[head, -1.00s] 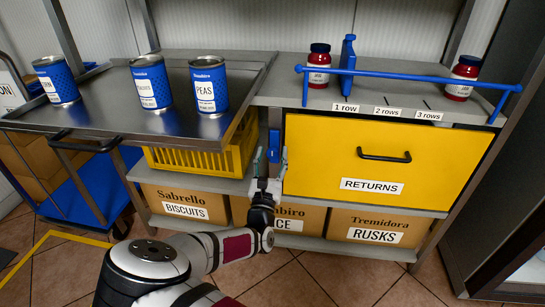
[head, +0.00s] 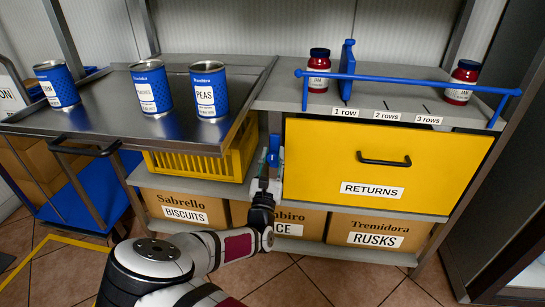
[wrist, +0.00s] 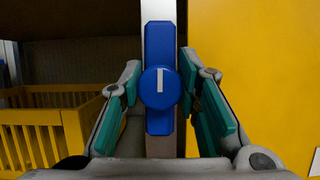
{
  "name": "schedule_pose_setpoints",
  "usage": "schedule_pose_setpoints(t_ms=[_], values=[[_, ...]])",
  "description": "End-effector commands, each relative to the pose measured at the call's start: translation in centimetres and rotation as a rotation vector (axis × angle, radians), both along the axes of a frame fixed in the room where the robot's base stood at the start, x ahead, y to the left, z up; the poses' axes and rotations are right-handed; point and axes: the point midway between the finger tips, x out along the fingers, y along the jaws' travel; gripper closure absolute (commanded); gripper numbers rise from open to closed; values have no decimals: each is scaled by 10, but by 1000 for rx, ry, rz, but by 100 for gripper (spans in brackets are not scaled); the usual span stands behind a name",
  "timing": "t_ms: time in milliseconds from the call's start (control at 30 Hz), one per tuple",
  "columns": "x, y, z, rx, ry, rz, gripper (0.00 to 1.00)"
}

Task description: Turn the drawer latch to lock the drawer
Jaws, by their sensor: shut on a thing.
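The drawer latch (wrist: 160,65) is a blue bar with a round hub and a white mark. It stands upright on a grey post in the wrist view, with the mark vertical. It also shows in the head view (head: 273,150), left of the yellow drawer (head: 385,155). The drawer looks shut, with a black handle and a RETURNS label. My gripper (wrist: 160,115) is shut on the latch, its teal-padded fingers on either side of the lower part. Whether both pads touch it is hard to see.
A yellow crate (head: 200,165) is close to the left of the latch. A metal tray table (head: 120,118) with several blue cans stands further left. Labelled boxes (head: 375,232) sit on the shelf below. A blue rail (head: 410,78) and red jars are above the drawer.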

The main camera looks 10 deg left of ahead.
Motion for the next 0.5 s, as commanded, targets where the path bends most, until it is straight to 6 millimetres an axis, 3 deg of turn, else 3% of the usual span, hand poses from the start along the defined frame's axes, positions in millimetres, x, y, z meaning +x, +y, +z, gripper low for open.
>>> schedule_pose_setpoints(t_ms=[500], values=[[0,-2,2,361,-10,-3,98]])
